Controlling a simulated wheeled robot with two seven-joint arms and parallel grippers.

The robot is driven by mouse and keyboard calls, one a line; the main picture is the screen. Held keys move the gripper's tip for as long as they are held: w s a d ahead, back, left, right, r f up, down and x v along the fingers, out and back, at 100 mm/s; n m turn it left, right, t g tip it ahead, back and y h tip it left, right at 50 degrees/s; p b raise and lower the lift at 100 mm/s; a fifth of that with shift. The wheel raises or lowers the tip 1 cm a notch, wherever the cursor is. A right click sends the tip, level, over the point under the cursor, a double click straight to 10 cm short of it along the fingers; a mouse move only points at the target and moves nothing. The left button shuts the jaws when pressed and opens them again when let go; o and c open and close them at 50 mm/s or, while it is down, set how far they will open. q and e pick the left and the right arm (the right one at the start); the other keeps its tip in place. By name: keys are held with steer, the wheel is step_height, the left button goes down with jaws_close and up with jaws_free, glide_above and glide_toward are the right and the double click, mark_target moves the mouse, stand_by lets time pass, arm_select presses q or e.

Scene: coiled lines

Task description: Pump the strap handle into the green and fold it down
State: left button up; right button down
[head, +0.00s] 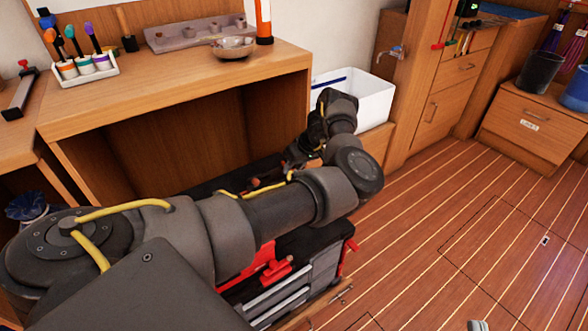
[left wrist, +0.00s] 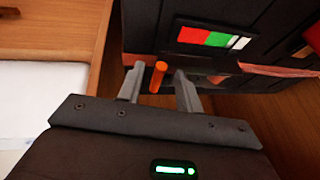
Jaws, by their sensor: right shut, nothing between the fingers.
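An orange strap handle (left wrist: 158,77) shows in the left wrist view in front of a dark case. My left gripper (left wrist: 160,80) has its two grey fingers open on either side of it, with visible gaps. A gauge panel (left wrist: 213,37) with red, green and white fields is on the case; I cannot make out a pointer. A reddish strap (left wrist: 278,70) runs along the case to the right. In the head view my left arm hides most of the case and the handle. A small grey tip of my right gripper (head: 478,325) shows at the bottom edge, shut and empty.
A wooden bench (head: 200,75) with a marker rack (head: 85,68) stands behind my arm. A white bin (head: 370,100) stands beyond my wrist. A red-and-black toolbox (head: 290,262) with grey drawers is below my arm.

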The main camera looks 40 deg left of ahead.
arm_select(q)
steer(key=shift+f, duration=0.1)
jaws_close()
steer(key=shift+a, duration=0.1)
stand_by(0.4)
